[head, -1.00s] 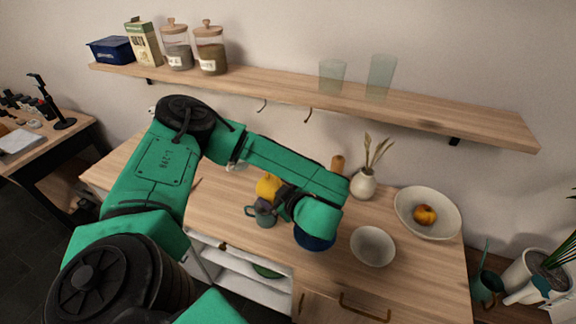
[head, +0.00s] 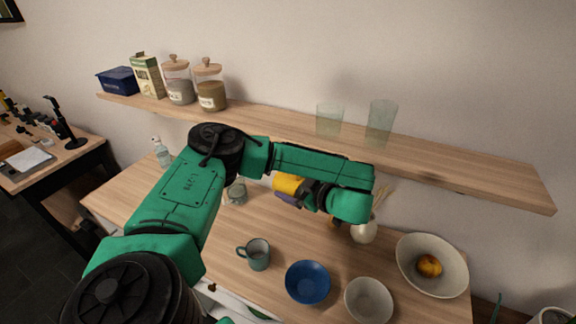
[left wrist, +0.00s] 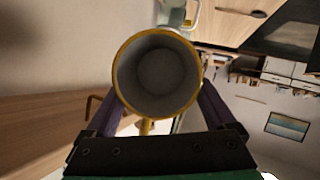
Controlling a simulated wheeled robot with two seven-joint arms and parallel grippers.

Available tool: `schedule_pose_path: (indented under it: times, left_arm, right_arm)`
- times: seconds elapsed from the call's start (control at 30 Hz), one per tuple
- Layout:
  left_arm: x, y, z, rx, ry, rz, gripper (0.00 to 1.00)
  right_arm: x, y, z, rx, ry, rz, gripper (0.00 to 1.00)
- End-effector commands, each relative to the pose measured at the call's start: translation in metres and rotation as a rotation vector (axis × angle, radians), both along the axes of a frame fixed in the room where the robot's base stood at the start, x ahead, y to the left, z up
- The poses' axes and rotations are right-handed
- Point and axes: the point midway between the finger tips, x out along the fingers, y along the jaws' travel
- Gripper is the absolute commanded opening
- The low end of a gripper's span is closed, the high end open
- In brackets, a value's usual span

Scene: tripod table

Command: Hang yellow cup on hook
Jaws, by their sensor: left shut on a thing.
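The yellow cup (head: 287,184) is held in my left gripper (head: 288,198), raised above the counter and just below the wall shelf's front edge. In the left wrist view the cup (left wrist: 157,76) shows its grey inside and yellow rim facing the camera, with the handle towards the gripper body. The dark purple fingers of the left gripper (left wrist: 158,110) lie on either side of it. A curved, brownish hook (left wrist: 91,107) shows left of the cup in the wrist view, apart from it. In the head view my arm and gripper hide the hooks. My right gripper is not in view.
The wooden shelf (head: 440,166) runs above, bearing jars, boxes and two glasses. On the counter stand a grey-green mug (head: 257,255), a blue bowl (head: 308,283), a pale bowl (head: 368,300), a vase (head: 364,232) and a large fruit bowl (head: 455,252).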

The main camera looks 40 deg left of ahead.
Motion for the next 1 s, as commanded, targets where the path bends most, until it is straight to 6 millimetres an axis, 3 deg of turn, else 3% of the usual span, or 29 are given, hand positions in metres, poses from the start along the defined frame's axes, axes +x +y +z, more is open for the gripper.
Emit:
schedule_pose_path:
  times: [0.13,0.73,1.0]
  left_arm:
    - [0.01,0.003,-0.001,0.0,-0.001,0.002,0.06]
    - [0.053,0.019,-0.003,0.002,0.0,0.001,0.06]
    - [0.065,0.023,-0.013,0.002,0.0,0.001,0.06]
  right_arm:
    - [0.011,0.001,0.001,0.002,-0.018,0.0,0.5]
    - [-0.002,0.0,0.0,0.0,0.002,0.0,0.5]
    - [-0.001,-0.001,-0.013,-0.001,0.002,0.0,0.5]
